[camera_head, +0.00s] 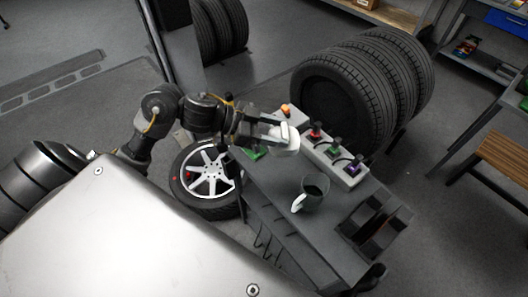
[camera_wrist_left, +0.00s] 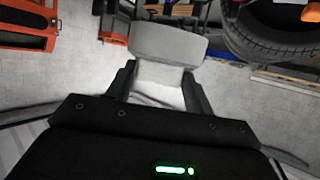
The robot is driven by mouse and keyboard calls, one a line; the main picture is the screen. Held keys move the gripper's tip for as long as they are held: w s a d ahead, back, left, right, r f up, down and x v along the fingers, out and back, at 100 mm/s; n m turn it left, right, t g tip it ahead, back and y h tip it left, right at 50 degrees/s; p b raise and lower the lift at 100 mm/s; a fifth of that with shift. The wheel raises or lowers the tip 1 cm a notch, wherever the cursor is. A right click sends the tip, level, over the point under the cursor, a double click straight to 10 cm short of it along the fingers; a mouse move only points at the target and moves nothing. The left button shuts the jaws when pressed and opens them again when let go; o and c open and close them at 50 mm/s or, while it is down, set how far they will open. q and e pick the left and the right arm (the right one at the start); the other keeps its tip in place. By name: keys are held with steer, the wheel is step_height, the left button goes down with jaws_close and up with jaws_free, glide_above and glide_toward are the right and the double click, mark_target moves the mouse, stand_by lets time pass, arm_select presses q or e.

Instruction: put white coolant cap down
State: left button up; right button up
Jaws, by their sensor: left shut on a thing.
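The white coolant cap (camera_head: 286,143) is held in my left gripper (camera_head: 276,135), above the left part of the grey bench top (camera_head: 280,195). My left gripper is shut on it. In the left wrist view the cap (camera_wrist_left: 166,48) sits between the two fingers of the left gripper (camera_wrist_left: 158,85), pale and wide at its far end. The cap appears apart from the bench, though its exact height cannot be told. My right gripper is not in view.
A grey mug (camera_head: 311,193) stands on the bench. Behind it is a white block row with red, green and purple-marked connectors (camera_head: 334,151). A wheel (camera_head: 207,172) lies left of the bench, and large tyres (camera_head: 375,80) stand behind. Bare bench shows left of the mug.

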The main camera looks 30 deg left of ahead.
arm_select(q)
steer(key=s+a+f+n+t+y+b, duration=0.2)
steer(key=s+a+f+n+t+b, duration=0.1)
steer(key=s+a+f+b, duration=0.6)
steer(key=w+d+f+b, duration=0.1)
steer(key=w+f, duration=0.2)
steer(key=w, duration=0.1)
steer(key=w+d+f+b, duration=0.1)
steer(key=w+f, duration=0.2)
steer(key=w+d+f+b, duration=0.1)
steer(key=w+d+f, duration=0.1)
steer(key=w+f, duration=0.1)
steer(key=shift+w+b, duration=0.3)
steer(key=shift+w, duration=0.5)
steer(key=shift+w+d+f, duration=0.1)
steer(key=shift+w+f, duration=0.1)
steer(key=shift+f, duration=0.15)
steer(key=f, duration=0.3)
steer(key=shift+w+g, duration=0.25)
steer(key=shift+g, duration=0.05)
steer(key=shift+f, duration=0.3)
steer(key=shift+f, duration=0.1)
